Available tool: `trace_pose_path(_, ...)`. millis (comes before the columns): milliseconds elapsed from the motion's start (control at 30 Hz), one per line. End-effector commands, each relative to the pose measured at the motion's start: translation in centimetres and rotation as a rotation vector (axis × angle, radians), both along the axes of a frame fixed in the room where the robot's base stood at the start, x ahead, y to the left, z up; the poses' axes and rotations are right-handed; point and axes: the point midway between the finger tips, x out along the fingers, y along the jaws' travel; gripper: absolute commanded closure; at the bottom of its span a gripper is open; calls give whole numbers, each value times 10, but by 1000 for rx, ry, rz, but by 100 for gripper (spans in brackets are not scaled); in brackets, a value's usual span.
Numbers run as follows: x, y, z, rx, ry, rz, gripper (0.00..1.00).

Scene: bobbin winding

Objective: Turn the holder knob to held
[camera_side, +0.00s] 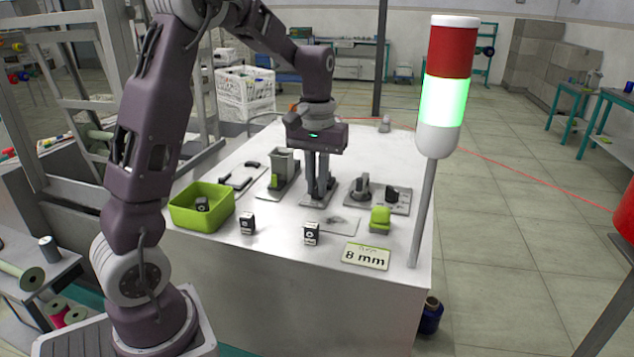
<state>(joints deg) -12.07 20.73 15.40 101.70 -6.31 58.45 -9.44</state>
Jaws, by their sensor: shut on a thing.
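My gripper (318,196) points straight down at the middle of the white table. Its fingers are close together, shut on what appears to be the holder knob, low over a small grey base plate (331,200). The knob itself is hidden by the fingers, so its turn position cannot be told. Left of the fingers stands a grey upright fixture (286,164) with a green part at its foot. Right of them is another grey fixture (361,189) with a rounded top.
A green bin (200,218) with a dark block stands at the left. Small dark blocks (247,223) (311,233), a green block (380,219) and an "8 mm" card (366,256) lie along the front. A signal tower (443,100), lit green, stands at the right edge.

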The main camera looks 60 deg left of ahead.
Motion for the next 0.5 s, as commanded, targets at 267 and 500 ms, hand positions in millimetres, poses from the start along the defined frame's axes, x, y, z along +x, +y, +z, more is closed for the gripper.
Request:
trace_pose_path(267,1,0,1,0,-4,29,100)
trace_pose_path(500,1,0,1,0,-4,31,100)
